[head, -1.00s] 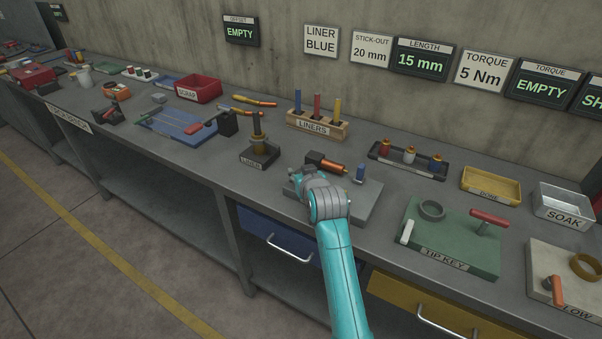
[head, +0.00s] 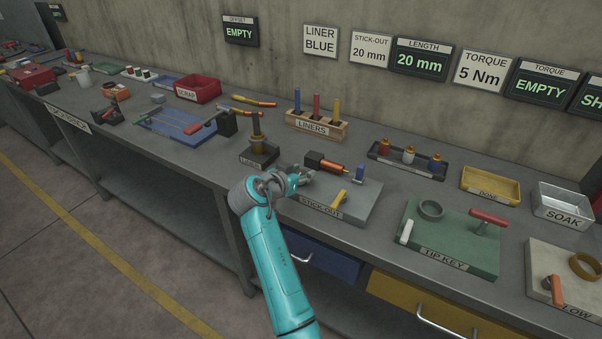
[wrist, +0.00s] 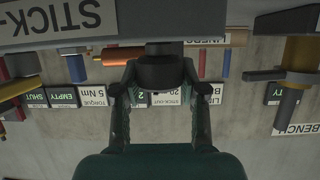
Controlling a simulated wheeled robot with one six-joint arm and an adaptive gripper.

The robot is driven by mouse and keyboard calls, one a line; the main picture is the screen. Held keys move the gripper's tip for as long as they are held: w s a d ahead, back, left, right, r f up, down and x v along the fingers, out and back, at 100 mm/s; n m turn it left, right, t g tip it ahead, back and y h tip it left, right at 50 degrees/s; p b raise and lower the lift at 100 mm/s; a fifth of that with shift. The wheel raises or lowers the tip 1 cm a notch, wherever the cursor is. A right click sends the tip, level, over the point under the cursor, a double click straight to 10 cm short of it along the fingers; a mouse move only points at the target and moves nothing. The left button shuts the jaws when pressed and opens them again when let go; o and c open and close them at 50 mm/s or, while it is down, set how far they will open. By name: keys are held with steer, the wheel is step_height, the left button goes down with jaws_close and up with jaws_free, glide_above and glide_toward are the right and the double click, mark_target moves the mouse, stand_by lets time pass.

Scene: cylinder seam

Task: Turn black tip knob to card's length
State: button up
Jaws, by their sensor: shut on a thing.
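My gripper (wrist: 161,78) is shut on the black tip knob (wrist: 160,68), one finger on each side of it in the wrist view. In the head view my gripper (head: 300,178) is at the left end of the grey stick-out fixture (head: 354,208) and hides the knob. The stick-out card (head: 371,49) reads 20 mm. The length display (head: 420,59) reads 20 mm.
A yellow lever (head: 338,200) lies at the fixture's front. The green tip key board (head: 460,243) is to the right. Bare bench lies between them.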

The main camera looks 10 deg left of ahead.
steer(key=shift+m+g+h, duration=0.5)
steer(key=shift+m+h, duration=0.3)
steer(key=shift+m, duration=0.1)
steer(key=o, duration=1.2)
steer(key=shift+f, duration=0.1)
steer(key=shift+c, duration=0.2)
steer(key=v, duration=1.2)
steer(key=shift+a, duration=0.15)
